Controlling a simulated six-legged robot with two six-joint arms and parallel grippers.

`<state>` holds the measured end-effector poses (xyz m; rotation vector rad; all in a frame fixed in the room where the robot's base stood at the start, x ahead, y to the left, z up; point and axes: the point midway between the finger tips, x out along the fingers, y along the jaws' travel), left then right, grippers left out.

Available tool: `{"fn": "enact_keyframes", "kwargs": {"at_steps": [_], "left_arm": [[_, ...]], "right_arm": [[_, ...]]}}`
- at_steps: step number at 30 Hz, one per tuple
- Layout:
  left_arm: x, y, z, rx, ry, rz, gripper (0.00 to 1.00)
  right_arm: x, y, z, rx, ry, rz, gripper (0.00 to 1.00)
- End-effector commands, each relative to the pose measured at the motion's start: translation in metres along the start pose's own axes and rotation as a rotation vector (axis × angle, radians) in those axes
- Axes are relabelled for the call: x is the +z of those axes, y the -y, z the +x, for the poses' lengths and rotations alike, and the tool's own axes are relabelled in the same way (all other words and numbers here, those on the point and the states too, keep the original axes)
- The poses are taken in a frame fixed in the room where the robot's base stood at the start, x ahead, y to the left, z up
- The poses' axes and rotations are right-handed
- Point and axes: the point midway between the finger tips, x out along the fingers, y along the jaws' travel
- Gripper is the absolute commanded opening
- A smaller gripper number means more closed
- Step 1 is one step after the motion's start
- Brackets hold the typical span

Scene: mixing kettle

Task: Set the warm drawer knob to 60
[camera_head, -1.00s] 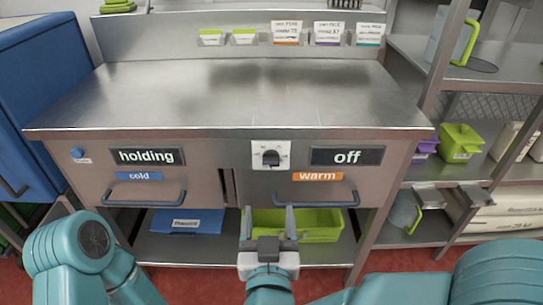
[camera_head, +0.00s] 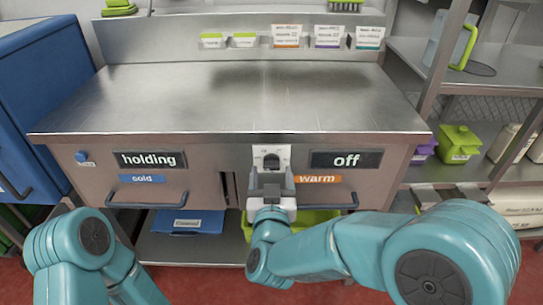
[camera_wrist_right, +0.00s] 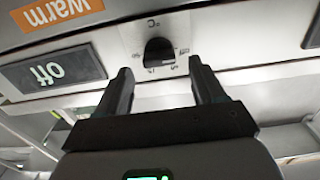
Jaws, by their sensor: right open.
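The black knob (camera_head: 271,161) sits on a white dial plate on the steel counter front, left of a dark display (camera_head: 346,159) that reads "off". The orange "warm" label (camera_head: 318,179) is below that display. My right gripper (camera_head: 270,177) is open just below and in front of the knob, partly covering its plate. In the right wrist view the knob (camera_wrist_right: 159,52) shows between and beyond the two open fingertips (camera_wrist_right: 158,75), not gripped. The display (camera_wrist_right: 52,70) appears upside down there. The dial's marks are too small to read. My left gripper is not in view.
The warm drawer handle (camera_head: 335,207) is beside my right gripper. A "holding" display (camera_head: 149,160) and "cold" drawer handle (camera_head: 146,204) are on the left. A green bin (camera_head: 312,217) sits on the shelf below. The steel countertop (camera_head: 230,100) is clear.

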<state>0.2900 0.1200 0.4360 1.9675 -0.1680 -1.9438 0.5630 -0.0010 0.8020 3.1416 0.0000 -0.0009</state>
Motion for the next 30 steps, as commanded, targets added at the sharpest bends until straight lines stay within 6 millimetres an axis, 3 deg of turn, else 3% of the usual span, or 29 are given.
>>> {"fn": "enact_keyframes", "kwargs": {"at_steps": [4, 23, 24, 29, 30], "left_arm": [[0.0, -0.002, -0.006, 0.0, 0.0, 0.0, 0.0], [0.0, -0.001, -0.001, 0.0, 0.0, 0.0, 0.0], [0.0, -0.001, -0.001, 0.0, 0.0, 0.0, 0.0], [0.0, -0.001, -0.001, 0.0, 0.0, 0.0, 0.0], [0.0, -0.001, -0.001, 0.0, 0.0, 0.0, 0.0]], "right_arm": [[-0.001, 0.0, 0.019, 0.002, 0.0, 0.001, 0.69], [0.0, 0.0, 0.027, 0.0, 0.0, 0.0, 0.69], [0.0, 0.0, 0.027, 0.0, 0.0, 0.0, 0.65], [0.0, 0.0, 0.027, 0.0, 0.0, 0.0, 0.14], [0.0, 0.0, 0.027, 0.0, 0.0, 0.0, 0.14]]}}
